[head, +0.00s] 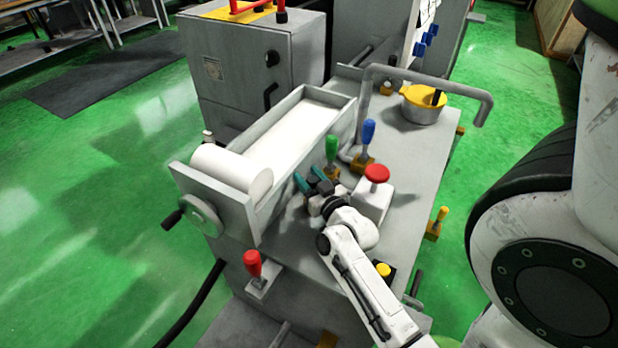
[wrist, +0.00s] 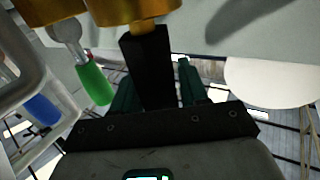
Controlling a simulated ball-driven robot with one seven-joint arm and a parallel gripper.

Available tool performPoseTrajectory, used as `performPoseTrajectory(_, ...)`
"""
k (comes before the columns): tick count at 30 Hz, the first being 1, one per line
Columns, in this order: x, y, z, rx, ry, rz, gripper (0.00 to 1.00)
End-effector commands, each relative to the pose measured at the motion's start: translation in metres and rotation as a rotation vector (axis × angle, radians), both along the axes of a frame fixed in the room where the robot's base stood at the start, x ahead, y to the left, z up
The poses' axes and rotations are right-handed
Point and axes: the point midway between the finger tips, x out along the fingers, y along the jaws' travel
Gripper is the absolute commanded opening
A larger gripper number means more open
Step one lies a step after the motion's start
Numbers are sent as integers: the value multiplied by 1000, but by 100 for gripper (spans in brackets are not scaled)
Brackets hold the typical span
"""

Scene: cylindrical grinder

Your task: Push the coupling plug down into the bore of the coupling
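In the head view my gripper (head: 309,178) is low over the grey machine top, beside the long trough, with its two teal fingers spread apart. The wrist view shows the fingers on either side of a black square bar (wrist: 150,62). A gold-coloured part (wrist: 130,8) sits at the bar's upper end. I cannot tell if the fingers touch the bar. I cannot tell whether these parts are the coupling plug and the coupling. No plug or bore can be clearly made out in either view.
A green-handled lever (head: 332,147) and a blue-handled lever (head: 368,133) stand just behind my gripper. A red mushroom button (head: 377,174) is close on its right. A trough (head: 300,125) with a white cylinder (head: 232,170) lies left. A bent grey pipe (head: 430,77) arches behind.

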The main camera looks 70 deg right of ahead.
Motion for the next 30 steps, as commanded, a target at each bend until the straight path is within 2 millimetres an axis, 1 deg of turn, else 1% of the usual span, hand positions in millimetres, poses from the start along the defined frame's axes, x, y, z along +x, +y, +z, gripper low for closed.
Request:
performPoseTrajectory(1,0,0,0,0,0,0,49)
performPoseTrajectory(6,0,0,0,0,0,0,65)
performPoseTrajectory(7,0,0,0,0,0,0,66)
performPoseTrajectory(14,-1,1,0,1,1,0,66)
performPoseTrajectory(17,-4,4,-1,1,1,0,66)
performPoseTrajectory(20,-12,12,-1,1,3,0,66)
performPoseTrajectory(30,-56,54,-2,1,4,1,66)
